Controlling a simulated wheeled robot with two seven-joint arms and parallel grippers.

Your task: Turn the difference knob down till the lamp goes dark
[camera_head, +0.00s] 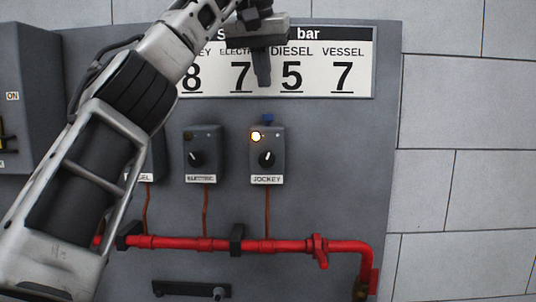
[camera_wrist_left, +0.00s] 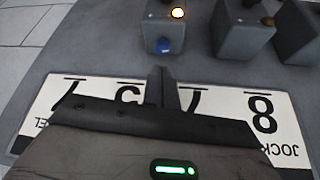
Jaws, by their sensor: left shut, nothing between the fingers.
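The grey JOCKEY box (camera_head: 277,142) hangs on the panel. Its lamp (camera_head: 256,136) glows yellow-white. A black knob (camera_head: 266,158) with a white pointer is on its front and a blue knob (camera_head: 268,118) on its top; I see no label naming either as difference. My left gripper (camera_head: 263,84) is shut and empty, above the blue knob and apart from it, in front of the display. In the left wrist view, the shut fingertips (camera_wrist_left: 163,72) point toward the blue knob (camera_wrist_left: 170,46), with the lit lamp (camera_wrist_left: 178,13) beyond. My right gripper is not in view.
The display (camera_head: 345,63) reads ELECTRIC 7, DIESEL 5, VESSEL 7; an 8 shows at left. The ELECTRIC box (camera_head: 203,168) has a dark lamp. My arm partly hides another box (camera_head: 150,155). A red pipe (camera_head: 185,243) runs below; the wall at right is bare.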

